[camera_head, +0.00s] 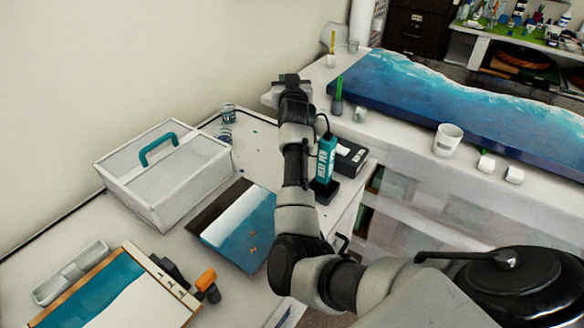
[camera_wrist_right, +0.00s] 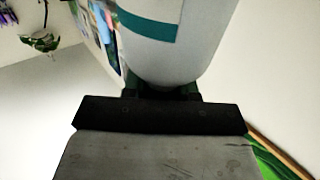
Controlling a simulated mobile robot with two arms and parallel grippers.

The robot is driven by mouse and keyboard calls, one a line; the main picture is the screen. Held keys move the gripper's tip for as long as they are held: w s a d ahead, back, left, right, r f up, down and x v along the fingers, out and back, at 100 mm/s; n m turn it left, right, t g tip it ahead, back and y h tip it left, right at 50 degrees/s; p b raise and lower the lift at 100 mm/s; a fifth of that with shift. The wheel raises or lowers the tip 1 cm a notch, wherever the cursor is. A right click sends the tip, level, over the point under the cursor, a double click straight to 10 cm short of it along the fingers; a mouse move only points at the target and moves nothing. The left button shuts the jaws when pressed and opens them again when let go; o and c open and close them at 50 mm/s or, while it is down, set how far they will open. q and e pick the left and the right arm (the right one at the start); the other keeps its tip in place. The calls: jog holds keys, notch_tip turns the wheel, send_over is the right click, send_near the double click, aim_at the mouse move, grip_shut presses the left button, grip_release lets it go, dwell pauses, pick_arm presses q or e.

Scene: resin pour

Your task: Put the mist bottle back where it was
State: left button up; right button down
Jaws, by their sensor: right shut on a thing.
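The mist bottle (camera_wrist_right: 175,45) shows in the right wrist view as a white, rounded body with a teal band. My right gripper (camera_wrist_right: 163,94) is shut on it, with the dark jaws at its lower end in the picture. In the head view my right arm reaches forward over the worktop, with the right gripper (camera_head: 290,80) near the wall. I cannot make out the bottle clearly there, as the wrist covers that spot. My left gripper is not in view.
A blue resin panel (camera_head: 460,95) lies on the far bench, with a white cup (camera_head: 447,141) in front. A teal tool (camera_head: 325,158) stands beside my forearm. A white case (camera_head: 165,178) with a teal handle and a blue-white panel (camera_head: 240,228) are at left.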

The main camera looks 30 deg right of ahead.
jog(key=shift+w+d+f, duration=0.1)
jog(key=shift+w+f, duration=0.05)
jog(key=shift+f, duration=0.05)
notch_tip(320, 180, down, 5)
jog(key=shift+w+d+f+p, duration=0.1)
jog(key=shift+d+f+p, duration=0.1)
jog(key=shift+p, duration=0.3)
jog(key=shift+f, duration=0.35)
notch_tip(320, 180, down, 3)
jog(key=shift+a+f, duration=0.1)
jog(key=shift+f, duration=0.15)
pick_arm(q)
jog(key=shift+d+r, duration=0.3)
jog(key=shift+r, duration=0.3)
